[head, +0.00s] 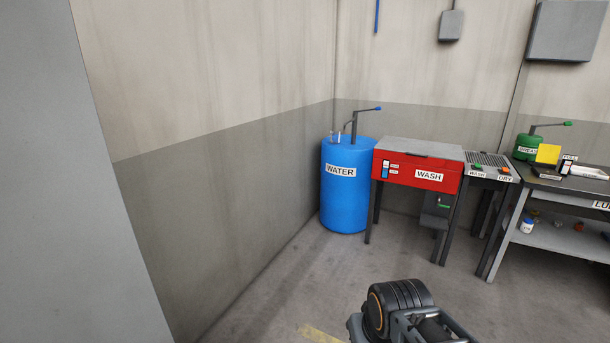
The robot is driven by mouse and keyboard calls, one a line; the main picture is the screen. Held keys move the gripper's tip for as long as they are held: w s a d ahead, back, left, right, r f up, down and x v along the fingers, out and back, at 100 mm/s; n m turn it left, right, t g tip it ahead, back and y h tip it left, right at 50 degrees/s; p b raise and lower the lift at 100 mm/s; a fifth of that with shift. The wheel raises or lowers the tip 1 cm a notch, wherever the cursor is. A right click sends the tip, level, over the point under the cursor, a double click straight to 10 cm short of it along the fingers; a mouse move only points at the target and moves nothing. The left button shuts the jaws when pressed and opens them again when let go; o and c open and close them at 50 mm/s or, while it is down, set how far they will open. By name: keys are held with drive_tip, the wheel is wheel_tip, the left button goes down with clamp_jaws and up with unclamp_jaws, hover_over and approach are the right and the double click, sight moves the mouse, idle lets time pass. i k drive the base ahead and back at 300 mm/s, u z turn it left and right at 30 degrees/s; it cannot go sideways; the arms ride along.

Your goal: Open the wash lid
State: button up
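The wash station (418,172) is a red box on dark legs, labelled WASH, against the back wall in the head view. Its grey lid (425,147) lies flat across the top and looks closed. A small switch panel (386,168) with blue and red marks is on the left of its front. My arm shows at the bottom centre, well in front of the station and apart from it. The gripper fingers are not in view.
A blue WATER drum (345,190) stands left of the station. A grey rack (490,167) with WASH and DRY labels and a dark workbench (570,185) stand to its right. Grey floor (300,280) before the station is clear. A grey surface (95,200) fills the left edge.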

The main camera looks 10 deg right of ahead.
sight(427, 149)
drive_tip(key=z, duration=0.2)
drive_tip(key=i, duration=2.5)
drive_tip(key=z, duration=0.75)
drive_tip(key=i, duration=1.85)
drive_tip(key=z, duration=0.4)
